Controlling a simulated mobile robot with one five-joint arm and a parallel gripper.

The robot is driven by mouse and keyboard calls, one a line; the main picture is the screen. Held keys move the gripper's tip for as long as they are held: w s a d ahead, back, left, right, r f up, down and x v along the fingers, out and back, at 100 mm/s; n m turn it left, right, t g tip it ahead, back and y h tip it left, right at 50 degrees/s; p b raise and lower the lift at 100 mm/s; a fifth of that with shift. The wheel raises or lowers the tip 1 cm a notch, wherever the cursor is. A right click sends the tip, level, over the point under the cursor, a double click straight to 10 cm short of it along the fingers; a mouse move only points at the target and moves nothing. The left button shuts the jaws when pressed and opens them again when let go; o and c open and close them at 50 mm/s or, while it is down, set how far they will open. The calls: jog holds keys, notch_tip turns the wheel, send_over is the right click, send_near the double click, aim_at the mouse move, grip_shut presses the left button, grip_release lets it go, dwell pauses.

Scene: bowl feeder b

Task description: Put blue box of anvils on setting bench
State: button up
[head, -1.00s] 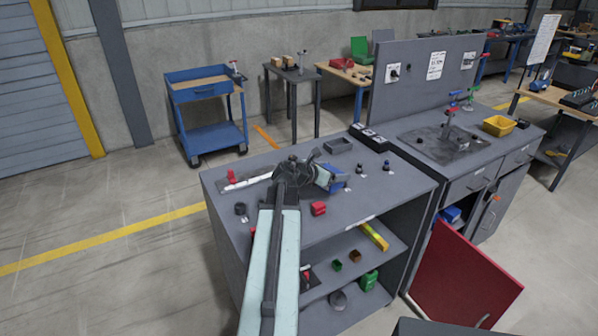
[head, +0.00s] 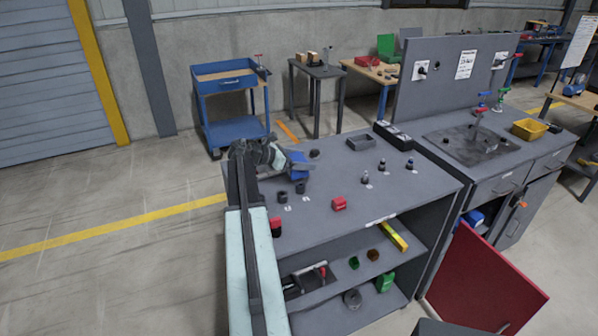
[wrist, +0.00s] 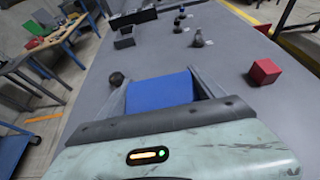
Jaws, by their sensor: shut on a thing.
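My gripper (head: 290,165) is shut on a blue box (wrist: 160,92), which sits between the two fingers in the wrist view. In the head view the blue box (head: 297,172) is partly hidden by the gripper. It is over the left back part of a grey bench top (head: 400,195); I cannot tell whether it touches the surface. I cannot tell for sure which surface is the setting bench. A second grey worktop with a dark mat (head: 470,148) and an upright back panel adjoins at the right.
A red block (head: 339,204) and several small dark parts (head: 381,164) stand on the near bench top. A grey tray (head: 361,142) lies at its back edge. A yellow bin (head: 529,130) is on the right worktop. An open red door (head: 480,280) juts out below. A blue cart (head: 230,105) stands behind.

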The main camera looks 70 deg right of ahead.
jog(key=shift+w, duration=0.2)
jog(key=shift+w, duration=0.55)
notch_tip(320, 180, down, 4)
jog(key=b, duration=0.4)
jog(key=shift+r, duration=0.2)
jog(key=o, duration=1.8)
jog(key=shift+f, duration=0.1)
jog(key=shift+r+p, duration=0.2)
jog(key=shift+p, duration=0.1)
jog(key=p+v, duration=0.4)
jog(key=v, duration=0.7)
jog(key=shift+a+r, duration=0.15)
jog(key=shift+w+a, duration=0.2)
jog(key=shift+w, duration=0.1)
